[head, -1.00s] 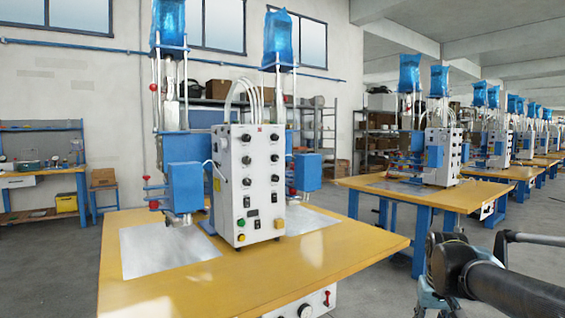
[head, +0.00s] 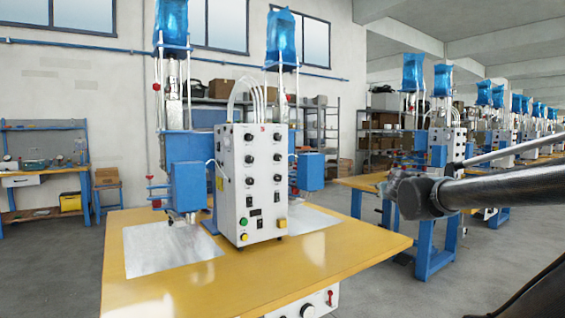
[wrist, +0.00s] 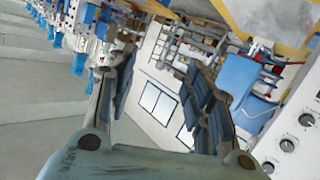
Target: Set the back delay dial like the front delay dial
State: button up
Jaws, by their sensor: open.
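The white control box (head: 250,185) of the nearest welding machine stands upright on the yellow table. Its front has two columns of black dials, a left column (head: 249,158) and a right column (head: 277,158). Their labels and pointer angles are too small to read, so I cannot tell which are the front and back delay dials. In the wrist view part of a white panel shows at the right edge with dials (wrist: 287,145), tilted. My gripper (wrist: 160,85) is open and empty in the wrist view, its fingers apart, away from any dial.
The yellow table (head: 340,262) has bare metal plates (head: 165,250) beside the box. Blue press heads (head: 187,186) flank it. A similar machine (head: 440,150) on another table stands behind my arm at right. Grey floor is open between the tables.

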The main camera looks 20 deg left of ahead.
jog(key=w+a+r+n+t+y, duration=0.1)
jog(key=w+a+r+n+y, duration=0.2)
jog(key=a, duration=0.4)
jog(key=n+g+y, duration=0.5)
jog(key=n+y, duration=0.2)
jog(key=y, duration=0.4)
send_near(279, 158)
jog(key=shift+h, duration=0.3)
jog(key=x, duration=0.8)
jog(key=shift+a+r, duration=0.2)
jog(key=shift+r, duration=0.05)
jog(key=shift+d, duration=0.1)
jog(key=c, duration=1.1)
